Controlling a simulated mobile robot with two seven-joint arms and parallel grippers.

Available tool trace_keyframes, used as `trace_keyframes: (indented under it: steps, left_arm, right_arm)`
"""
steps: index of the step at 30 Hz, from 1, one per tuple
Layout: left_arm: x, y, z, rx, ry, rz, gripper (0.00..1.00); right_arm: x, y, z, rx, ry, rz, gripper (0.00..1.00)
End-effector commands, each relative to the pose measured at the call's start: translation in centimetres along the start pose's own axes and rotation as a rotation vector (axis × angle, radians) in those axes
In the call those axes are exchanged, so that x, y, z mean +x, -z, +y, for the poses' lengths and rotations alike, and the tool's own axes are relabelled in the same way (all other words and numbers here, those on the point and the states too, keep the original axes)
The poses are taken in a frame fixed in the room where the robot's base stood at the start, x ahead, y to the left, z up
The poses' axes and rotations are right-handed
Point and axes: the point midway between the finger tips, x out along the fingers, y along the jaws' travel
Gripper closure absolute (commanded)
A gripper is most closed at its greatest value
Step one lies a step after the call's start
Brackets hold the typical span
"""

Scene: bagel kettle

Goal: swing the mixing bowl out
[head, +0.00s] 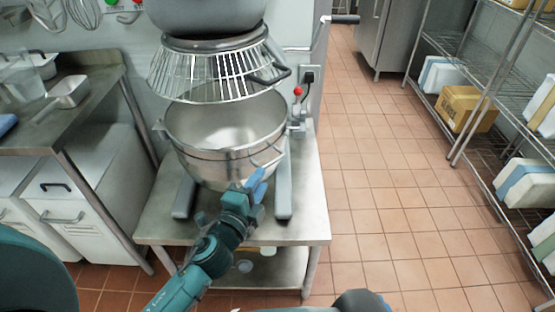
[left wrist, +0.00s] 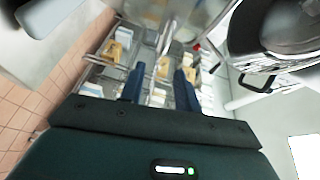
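The steel mixing bowl (head: 190,130) sits in the mixer under the wire guard (head: 205,78), on a steel stand. A wire handle (head: 268,158) shows on the bowl's front right side. My left gripper (head: 258,182) is just in front of and below this handle, close to the bowl's lower right wall. In the left wrist view its two blue fingers (left wrist: 160,85) stand apart with a gap between them. I cannot tell whether the handle lies between the fingers. The bowl's wall (left wrist: 200,14) is blurred at the top there. My right gripper is not seen.
The mixer head (head: 205,15) hangs above the bowl. A red-knobbed lever (head: 298,91) stands right of it. A steel counter (head: 98,75) with white bins beneath is at left. Wire shelves (head: 490,85) with boxes line the right. The tiled floor (head: 375,190) between is clear.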

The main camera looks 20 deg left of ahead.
Motion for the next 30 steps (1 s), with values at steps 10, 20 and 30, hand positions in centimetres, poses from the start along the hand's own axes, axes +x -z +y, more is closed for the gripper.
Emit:
trace_keyframes:
  steps: [10,20,30]
  left_arm:
    - [7.0,0.0,-0.1,-0.004,0.001,0.0,0.67]
    - [9.1,0.0,0.0,-0.005,-0.001,0.0,0.67]
    - [9.1,0.0,0.1,-0.005,-0.001,0.0,0.78]
  right_arm:
    - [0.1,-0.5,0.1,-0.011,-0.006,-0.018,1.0]
    - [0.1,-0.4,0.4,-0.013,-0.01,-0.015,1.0]
    - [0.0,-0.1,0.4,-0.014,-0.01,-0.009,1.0]
